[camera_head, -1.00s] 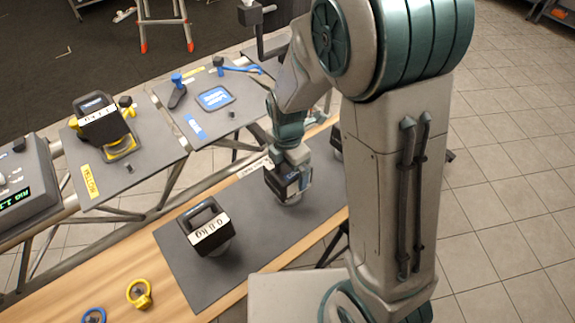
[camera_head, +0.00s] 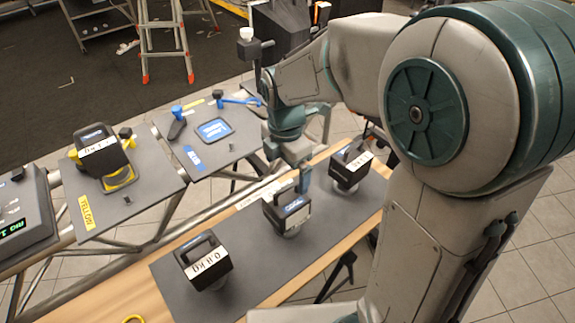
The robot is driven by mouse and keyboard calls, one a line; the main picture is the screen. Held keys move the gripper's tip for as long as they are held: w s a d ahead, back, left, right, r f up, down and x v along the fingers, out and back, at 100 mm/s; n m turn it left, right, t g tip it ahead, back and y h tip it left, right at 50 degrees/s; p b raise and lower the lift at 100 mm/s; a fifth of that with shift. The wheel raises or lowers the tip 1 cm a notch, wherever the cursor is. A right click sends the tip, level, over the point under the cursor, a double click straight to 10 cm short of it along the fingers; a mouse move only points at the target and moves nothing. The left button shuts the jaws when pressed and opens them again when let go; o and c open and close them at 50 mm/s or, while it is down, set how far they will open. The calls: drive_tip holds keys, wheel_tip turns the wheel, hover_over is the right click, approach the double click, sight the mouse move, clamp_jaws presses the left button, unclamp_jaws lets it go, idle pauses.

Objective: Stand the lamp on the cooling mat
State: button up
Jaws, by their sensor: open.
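The cooling mat appears to be the dark grey mat (camera_head: 262,262) on the wooden bench. Three black, handled, box-shaped lamps with white labels stand on it in a row: a front lamp (camera_head: 203,264), a middle lamp (camera_head: 288,210) and a far right lamp (camera_head: 351,166). The middle lamp looks upright. My gripper (camera_head: 303,184) is open, pointing down just above and behind the middle lamp's top. Its fingers are small and partly hidden, so I cannot tell whether they touch the handle.
Another lamp (camera_head: 101,152) sits on a yellow-fitted panel (camera_head: 150,185) at left. The panel with a blue outline (camera_head: 215,128) bears no lamp. A grey box with a green display (camera_head: 20,215) is at far left. Truss tubes run behind the bench.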

drive_tip(key=shift+r, duration=0.3)
drive_tip(key=shift+s+d+r+m, duration=0.1)
drive_tip(key=shift+s+d+m, duration=0.05)
drive_tip(key=shift+d+m, duration=0.15)
drive_tip(key=s+d+r+m+t, duration=0.1)
drive_tip(key=s+d+m, duration=0.4)
drive_tip(key=m, duration=0.7)
drive_tip(key=s+d+r+m+t, duration=0.2)
drive_tip(key=s+d+m, duration=0.4)
drive_tip(key=m, duration=0.6)
drive_tip(key=shift+s+d+r, duration=0.2)
drive_tip(key=shift+s+r, duration=0.45)
drive_tip(key=shift+s, duration=0.1)
